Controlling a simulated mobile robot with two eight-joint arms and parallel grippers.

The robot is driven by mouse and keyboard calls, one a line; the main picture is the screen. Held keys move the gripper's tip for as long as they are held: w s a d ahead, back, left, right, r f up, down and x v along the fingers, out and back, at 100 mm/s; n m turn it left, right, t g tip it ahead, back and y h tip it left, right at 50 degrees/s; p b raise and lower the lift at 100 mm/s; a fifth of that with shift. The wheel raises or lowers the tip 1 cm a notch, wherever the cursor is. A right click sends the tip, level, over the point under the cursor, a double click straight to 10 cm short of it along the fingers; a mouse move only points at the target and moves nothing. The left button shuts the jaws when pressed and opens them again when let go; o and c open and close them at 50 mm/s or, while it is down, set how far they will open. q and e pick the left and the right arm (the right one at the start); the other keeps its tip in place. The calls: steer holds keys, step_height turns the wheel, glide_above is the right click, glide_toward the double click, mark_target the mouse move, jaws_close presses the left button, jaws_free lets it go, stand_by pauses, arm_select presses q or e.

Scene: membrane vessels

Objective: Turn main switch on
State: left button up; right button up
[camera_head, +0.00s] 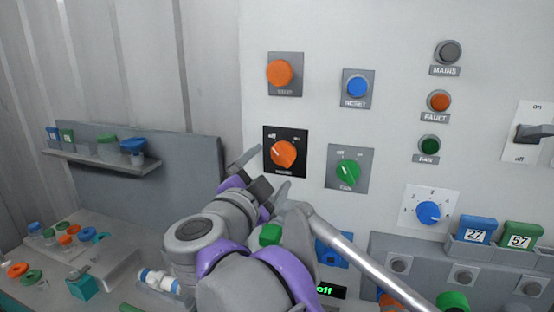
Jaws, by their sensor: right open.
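An orange rotary knob (284,155) sits on a black plate marked off and on, on the pale panel. Its white mark points up and left, towards off; the label under it is too blurred to read. A lever switch (534,133) marked on and off is at the right edge, its lever about level. My right gripper (273,168) is open and empty, just in front of the orange knob's lower left, with fingers pointing at the panel. I cannot tell whether it touches the knob. My left gripper is not in view.
A green knob (348,172) is right of the orange one, with an orange stop button (281,73) above and a blue reset button (357,87) up right. A blue dial (428,212) is lower right. A shelf (95,160) and cluttered bench are at left.

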mark_target(279, 158)
steer(key=x, duration=0.5)
steer(key=c, duration=1.4)
steer(key=shift+o, duration=0.2)
